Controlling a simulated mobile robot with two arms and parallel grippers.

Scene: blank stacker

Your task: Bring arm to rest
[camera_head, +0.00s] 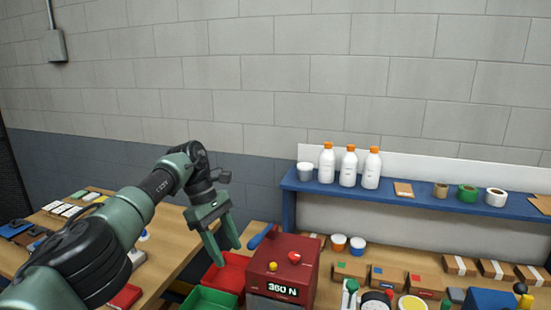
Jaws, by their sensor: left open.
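My left arm (120,222) reaches in from the lower left. My left gripper (223,246) hangs at its end with the fingers pointing down. It is open and I see nothing between its fingers. It appears above or in front of the gap between the left wooden table (176,249) and the red machine, near a red bin (229,273). My right gripper is not in view.
A red machine (296,250) with a display reading "360 N" stands right of the gripper. A green bin (207,298) is below. A blue shelf (420,200) holds white bottles (349,167) with orange caps and tape rolls. Small boxes (391,277) line the right bench. The wall area above is clear.

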